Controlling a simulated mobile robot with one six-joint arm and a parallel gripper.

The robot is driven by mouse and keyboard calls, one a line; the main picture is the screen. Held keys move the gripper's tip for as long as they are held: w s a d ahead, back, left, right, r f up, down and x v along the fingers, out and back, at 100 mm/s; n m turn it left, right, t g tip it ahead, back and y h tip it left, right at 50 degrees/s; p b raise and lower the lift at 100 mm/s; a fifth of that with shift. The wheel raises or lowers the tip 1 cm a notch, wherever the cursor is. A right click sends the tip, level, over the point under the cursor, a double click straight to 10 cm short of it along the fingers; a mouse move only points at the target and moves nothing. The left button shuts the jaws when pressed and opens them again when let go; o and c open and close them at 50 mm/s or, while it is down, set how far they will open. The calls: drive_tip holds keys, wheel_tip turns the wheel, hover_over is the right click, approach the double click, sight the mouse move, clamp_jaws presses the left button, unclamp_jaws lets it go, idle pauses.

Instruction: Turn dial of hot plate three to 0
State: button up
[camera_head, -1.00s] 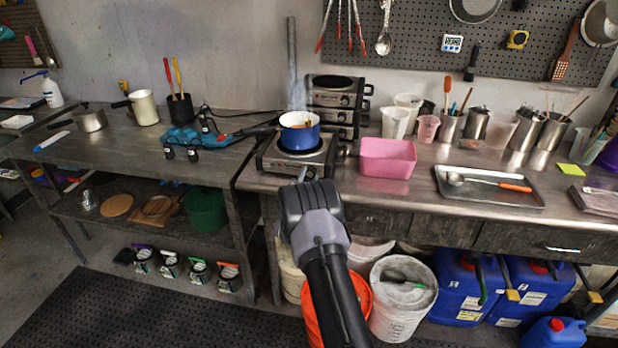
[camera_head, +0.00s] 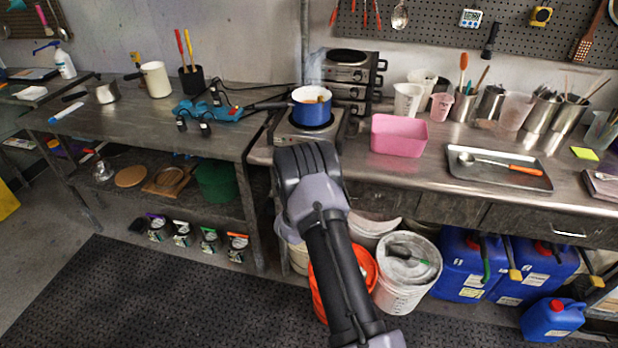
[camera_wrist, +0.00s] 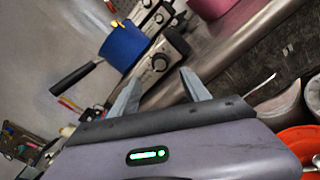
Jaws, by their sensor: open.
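A hot plate (camera_head: 342,124) with a blue pot (camera_head: 311,109) on it stands at the front of the bench. In the wrist view its front panel (camera_wrist: 176,50) shows a round black dial (camera_wrist: 160,63). Stacked hot plates (camera_head: 351,75) stand behind it, and another dial (camera_wrist: 158,18) shows there in the wrist view. I cannot tell which one is number three. My gripper (camera_wrist: 160,88) is open and empty, its fingers pointing at the front panel, apart from the dial.
The pot's handle (camera_head: 270,105) sticks out to the left. A pink tub (camera_head: 398,136) stands right of the hot plate, and a metal tray (camera_head: 497,172) lies further right. An orange bucket (camera_head: 366,268) and a white bucket (camera_head: 405,277) stand under the bench edge.

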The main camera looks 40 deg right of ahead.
drive_tip(key=p+v, duration=0.1)
drive_tip(key=v, duration=0.8)
